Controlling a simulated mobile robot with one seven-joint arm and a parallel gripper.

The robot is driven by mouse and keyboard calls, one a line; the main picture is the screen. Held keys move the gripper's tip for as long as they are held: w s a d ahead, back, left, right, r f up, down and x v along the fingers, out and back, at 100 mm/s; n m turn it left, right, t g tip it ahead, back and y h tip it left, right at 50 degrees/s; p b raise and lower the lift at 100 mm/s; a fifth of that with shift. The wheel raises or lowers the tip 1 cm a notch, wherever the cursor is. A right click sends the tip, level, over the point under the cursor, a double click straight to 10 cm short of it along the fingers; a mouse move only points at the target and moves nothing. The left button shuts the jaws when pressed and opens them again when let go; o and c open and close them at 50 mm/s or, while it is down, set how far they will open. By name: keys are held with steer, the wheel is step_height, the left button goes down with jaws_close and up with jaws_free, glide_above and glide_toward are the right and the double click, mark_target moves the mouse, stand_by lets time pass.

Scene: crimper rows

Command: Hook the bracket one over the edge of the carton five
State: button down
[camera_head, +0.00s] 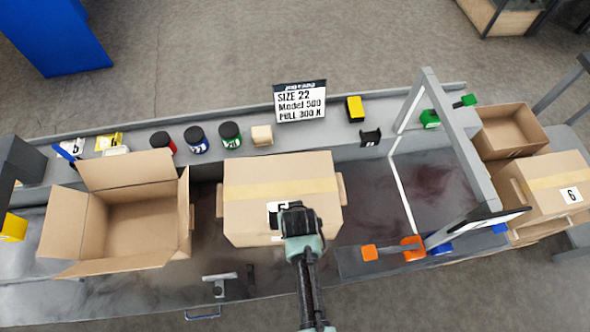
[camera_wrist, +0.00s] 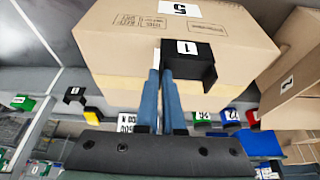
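Carton five (camera_head: 290,180) is a closed brown box with a tape strip, in the middle of the bench in the head view. In the wrist view carton five (camera_wrist: 120,32) fills the upper middle, its 5 label upside down. My gripper (camera_wrist: 165,48) has its two blue fingers close together on the black bracket one (camera_wrist: 205,68), whose 1 label shows. The bracket appears in front of the labelled face of carton five; I cannot tell whether they touch. In the head view my wrist covers part of the carton's near side and hides the bracket.
An open carton (camera_head: 92,225) stands left of carton five; carton six (camera_head: 550,183) is at the far right. Another black bracket (camera_head: 370,138), several jars and a sign (camera_head: 300,102) line the back ledge. A grey frame (camera_head: 470,160) rises to the right.

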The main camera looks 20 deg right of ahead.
steer(key=shift+f+b, duration=1.6)
steer(key=shift+f, duration=0.65)
steer(key=c, duration=1)
jaws_free()
steer(key=shift+o, duration=0.2)
steer(key=v, duration=1.3)
steer(key=shift+w+a, duration=0.1)
